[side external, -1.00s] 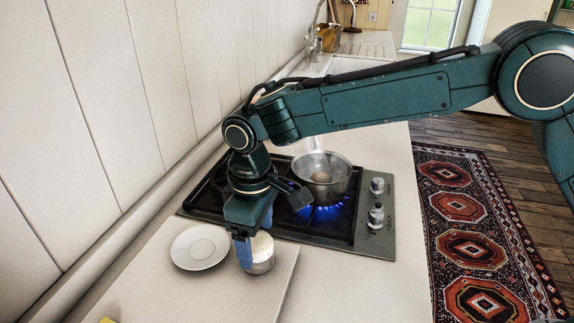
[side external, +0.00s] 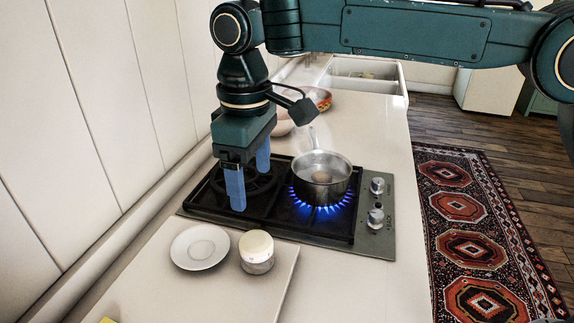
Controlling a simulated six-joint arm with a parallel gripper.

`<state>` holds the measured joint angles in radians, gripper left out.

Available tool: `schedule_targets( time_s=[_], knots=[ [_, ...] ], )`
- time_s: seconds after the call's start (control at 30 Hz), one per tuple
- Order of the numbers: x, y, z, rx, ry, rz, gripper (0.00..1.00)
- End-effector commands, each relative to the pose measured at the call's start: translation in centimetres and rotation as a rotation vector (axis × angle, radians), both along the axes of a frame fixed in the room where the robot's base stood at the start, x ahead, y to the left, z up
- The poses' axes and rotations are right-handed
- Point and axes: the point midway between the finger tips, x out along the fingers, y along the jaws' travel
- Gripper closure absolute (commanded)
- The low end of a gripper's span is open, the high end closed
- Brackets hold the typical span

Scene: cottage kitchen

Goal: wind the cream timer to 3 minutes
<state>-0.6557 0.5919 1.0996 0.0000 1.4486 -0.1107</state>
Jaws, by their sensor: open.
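The cream timer (side external: 257,250) stands upright on the pale board at the front of the counter. It has a cream top on a silver-grey base. Its dial marks are too small to read. My gripper (side external: 248,183) is open and empty, its two blue fingers pointing down. It hangs above the left part of the hob, above and behind the timer and clear of it.
A white saucer (side external: 200,247) lies left of the timer. Bowls stand behind the hob. The wall runs along the left.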

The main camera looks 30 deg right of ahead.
Motion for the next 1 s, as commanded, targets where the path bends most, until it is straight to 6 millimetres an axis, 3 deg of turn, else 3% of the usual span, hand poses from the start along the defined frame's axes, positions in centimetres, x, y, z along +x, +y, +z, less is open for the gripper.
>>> schedule_targets(
  time_s=[0.77, 1.0],
  knots=[
    [0.35, 0.41, 0.17, -0.001, 0.001, 0.075, 0.23],
    [0.35, 0.4, -0.71, -0.002, 0.002, 0.074, 0.23]
  ],
)
